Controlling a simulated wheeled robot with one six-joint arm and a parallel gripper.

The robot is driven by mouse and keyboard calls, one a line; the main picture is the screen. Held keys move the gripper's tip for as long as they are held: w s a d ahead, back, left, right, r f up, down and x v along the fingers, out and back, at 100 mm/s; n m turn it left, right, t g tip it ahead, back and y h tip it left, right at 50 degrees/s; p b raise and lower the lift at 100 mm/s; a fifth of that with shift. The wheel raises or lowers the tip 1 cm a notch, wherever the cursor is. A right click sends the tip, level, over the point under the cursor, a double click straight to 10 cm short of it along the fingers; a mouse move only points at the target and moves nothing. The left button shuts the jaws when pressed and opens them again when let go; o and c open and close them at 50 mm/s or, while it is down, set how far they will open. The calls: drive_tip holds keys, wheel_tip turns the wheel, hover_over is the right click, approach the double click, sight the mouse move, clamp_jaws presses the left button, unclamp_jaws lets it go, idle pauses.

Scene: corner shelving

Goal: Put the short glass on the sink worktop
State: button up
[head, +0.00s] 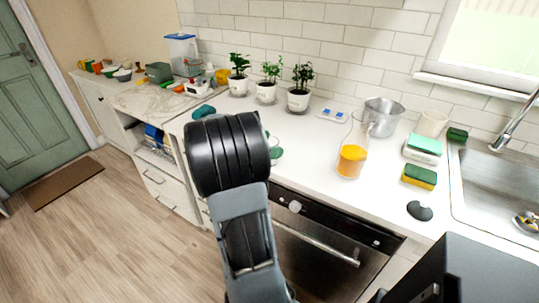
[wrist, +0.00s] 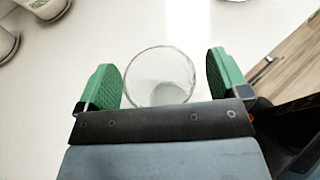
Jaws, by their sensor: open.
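A clear, short glass (wrist: 160,72) stands on a white surface in the wrist view, seen from above and empty as far as I can see. My gripper (wrist: 162,68) is open, with one green finger on each side of the glass and visible gaps between. My lower gripper body overlaps the glass's near edge. In the head view, my arm hides most of the gripper and I cannot make out the glass; green fingertips (head: 276,153) show at the arm's right edge over the white worktop (head: 320,137), which runs right to the sink (head: 490,180).
A clear jug with orange contents (head: 352,160), a metal pot (head: 383,116), sponges (head: 419,177) and a black object (head: 419,211) stand towards the sink. Potted plants (head: 299,88) line the wall behind my gripper. The worktop between my gripper and the jug is clear.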

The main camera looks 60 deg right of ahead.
drive_tip(key=c, duration=1.2)
drive_tip(key=shift+r, duration=0.1)
drive_tip(key=shift+c, duration=0.2)
